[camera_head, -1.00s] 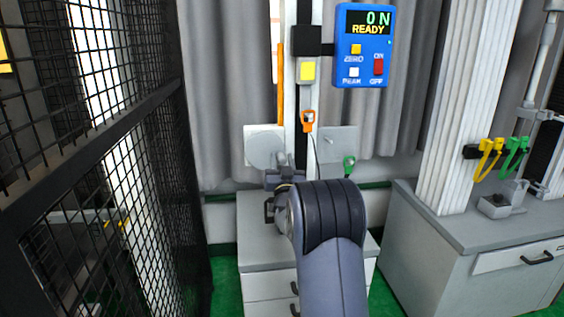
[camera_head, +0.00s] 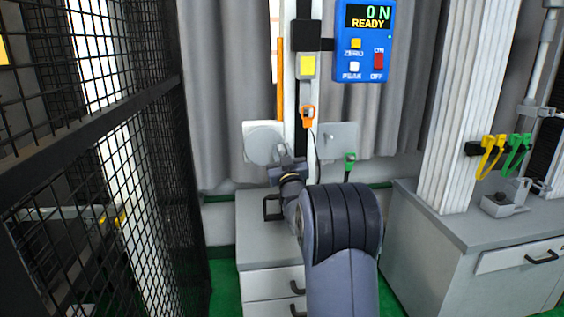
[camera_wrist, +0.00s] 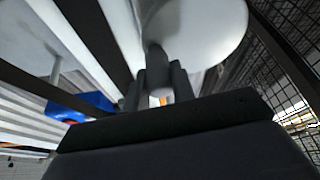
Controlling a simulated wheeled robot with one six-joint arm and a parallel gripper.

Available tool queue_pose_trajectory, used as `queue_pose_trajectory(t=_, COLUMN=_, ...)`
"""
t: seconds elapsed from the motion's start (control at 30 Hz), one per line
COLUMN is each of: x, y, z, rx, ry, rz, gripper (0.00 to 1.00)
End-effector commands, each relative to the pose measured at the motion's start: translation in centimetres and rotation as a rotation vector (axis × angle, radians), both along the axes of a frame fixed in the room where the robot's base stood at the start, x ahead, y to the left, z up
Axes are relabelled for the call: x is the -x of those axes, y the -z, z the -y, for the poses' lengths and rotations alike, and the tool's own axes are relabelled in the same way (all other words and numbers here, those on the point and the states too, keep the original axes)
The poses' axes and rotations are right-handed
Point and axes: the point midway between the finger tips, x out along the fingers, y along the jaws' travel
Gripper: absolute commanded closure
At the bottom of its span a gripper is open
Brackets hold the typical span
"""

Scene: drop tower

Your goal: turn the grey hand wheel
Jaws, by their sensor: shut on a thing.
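The grey hand wheel (camera_head: 262,143) is a round disc on a pale plate, left of the upright column, in the head view. In the wrist view its pale face (camera_wrist: 212,25) fills the top, with a grey knob-like handle (camera_wrist: 157,60) standing out from it. My gripper (camera_wrist: 158,88) has a dark finger on each side of this handle and is shut on it. In the head view my gripper (camera_head: 288,165) is at the wheel's lower right. My wrist hides part of that area, and the fingertips are hard to make out there.
A blue box (camera_head: 364,68) reads "0 N READY". Black mesh fencing (camera_head: 150,150) stands at left. A grey cabinet (camera_head: 258,238) is below; another bench (camera_head: 440,215) is at right.

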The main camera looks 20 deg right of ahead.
Motion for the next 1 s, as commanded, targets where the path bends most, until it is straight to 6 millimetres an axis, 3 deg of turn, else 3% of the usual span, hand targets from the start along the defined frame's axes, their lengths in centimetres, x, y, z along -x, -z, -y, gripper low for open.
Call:
queue_pose_trajectory(t=0.3, x=0.0, y=-0.2, z=0.0, rx=0.014, ry=0.001, rz=-0.002, gripper=0.99)
queue_pose_trajectory(t=0.33, x=0.0, y=-0.2, z=0.0, rx=0.013, ry=0.001, rz=-0.002, gripper=0.74)
queue_pose_trajectory(t=0.57, x=0.0, y=-0.2, z=0.0, rx=0.012, ry=0.000, rz=-0.002, gripper=0.55)
queue_pose_trajectory(t=0.87, x=0.1, y=-0.1, z=0.0, rx=0.010, ry=0.001, rz=-0.003, gripper=0.54)
queue_pose_trajectory(t=1.0, x=1.1, y=0.3, z=-0.2, rx=0.011, ry=0.001, rz=-0.003, gripper=0.54)
